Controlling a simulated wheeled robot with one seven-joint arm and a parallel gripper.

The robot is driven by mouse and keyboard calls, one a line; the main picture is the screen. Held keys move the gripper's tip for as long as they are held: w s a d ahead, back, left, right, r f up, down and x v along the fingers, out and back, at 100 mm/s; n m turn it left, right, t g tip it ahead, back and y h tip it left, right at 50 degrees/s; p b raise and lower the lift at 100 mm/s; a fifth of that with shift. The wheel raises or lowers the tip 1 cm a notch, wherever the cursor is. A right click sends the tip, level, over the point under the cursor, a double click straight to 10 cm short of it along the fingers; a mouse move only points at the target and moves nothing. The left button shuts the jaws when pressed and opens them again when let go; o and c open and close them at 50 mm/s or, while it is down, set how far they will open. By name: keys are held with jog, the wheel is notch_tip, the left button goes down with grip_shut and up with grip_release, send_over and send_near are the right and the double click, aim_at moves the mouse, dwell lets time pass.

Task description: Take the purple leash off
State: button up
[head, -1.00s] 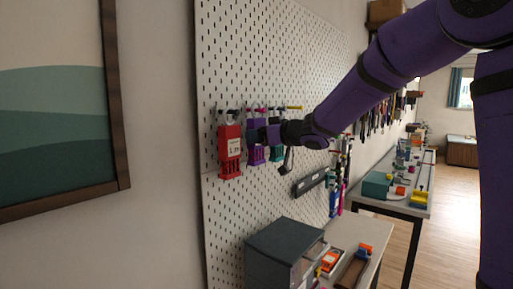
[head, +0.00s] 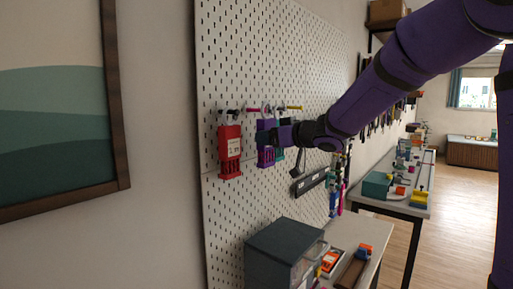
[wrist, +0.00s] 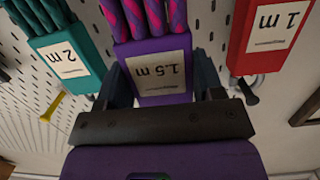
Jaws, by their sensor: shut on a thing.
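The purple leash (head: 266,146) is a purple pack with a white 1.5 m label and purple-and-magenta cords. My gripper (head: 269,134) is shut on it, out from the pegboard. In the wrist view the leash (wrist: 158,68) sits between the two dark fingers (wrist: 160,84), one along each side. In the head view the leash hangs about upright, below and to the right of a magenta-tipped peg (head: 253,110). I cannot tell for sure whether its top is clear of that peg.
The red 1 m pack (head: 230,150) hangs to the left on the white pegboard (head: 225,60). The teal 2 m pack (wrist: 68,58) is on the other side, mostly hidden in the head view. A dark cabinet (head: 270,250) stands below on a bench.

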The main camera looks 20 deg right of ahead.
jog(key=shift+f+v, duration=0.2)
jog(key=shift+v, duration=1.3)
